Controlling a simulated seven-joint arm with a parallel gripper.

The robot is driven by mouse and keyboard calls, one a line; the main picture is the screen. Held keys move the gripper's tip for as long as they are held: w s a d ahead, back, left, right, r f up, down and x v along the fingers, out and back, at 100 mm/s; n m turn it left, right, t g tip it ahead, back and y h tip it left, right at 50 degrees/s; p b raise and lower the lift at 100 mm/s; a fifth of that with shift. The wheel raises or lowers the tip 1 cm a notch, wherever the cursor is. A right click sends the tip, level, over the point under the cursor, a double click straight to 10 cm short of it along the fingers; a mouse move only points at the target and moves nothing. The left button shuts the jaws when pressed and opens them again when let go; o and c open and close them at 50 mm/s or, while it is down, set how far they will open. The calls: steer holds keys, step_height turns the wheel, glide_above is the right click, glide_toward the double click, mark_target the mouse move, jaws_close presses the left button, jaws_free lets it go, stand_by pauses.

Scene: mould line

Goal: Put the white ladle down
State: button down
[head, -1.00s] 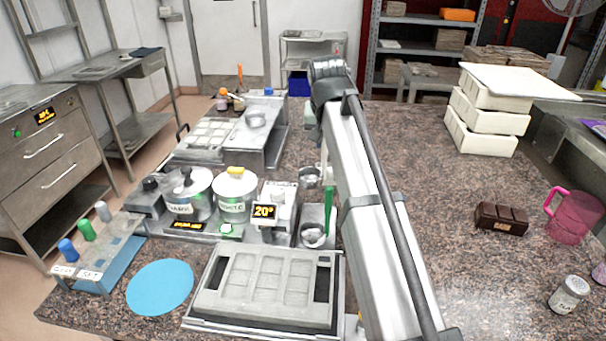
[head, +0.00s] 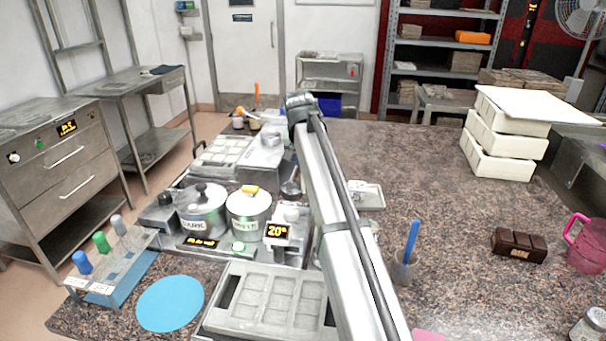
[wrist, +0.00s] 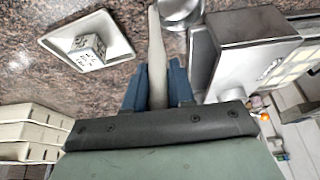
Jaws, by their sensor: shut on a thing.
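In the wrist view my gripper (wrist: 152,88) has its blue fingers shut on a pale upright handle, which I take for the white ladle's (wrist: 157,50). In the head view a small metal bowl with a thin stem (head: 290,188) shows left of my arm. My arm hides the gripper there.
A pale tray (head: 373,204) lies right of my arm; the wrist view shows a small printed cube (wrist: 88,46) on it. Pots labelled DARK (head: 202,222) and WHITE (head: 248,225) stand left. A cup (head: 403,270) holds a blue-handled tool. The counter's right middle is clear.

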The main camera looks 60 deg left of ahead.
steer(key=shift+f, duration=2.25)
steer(key=c, duration=1)
jaws_free()
steer(key=shift+o, duration=0.2)
steer(key=v, duration=1.2)
steer(key=shift+w, duration=0.15)
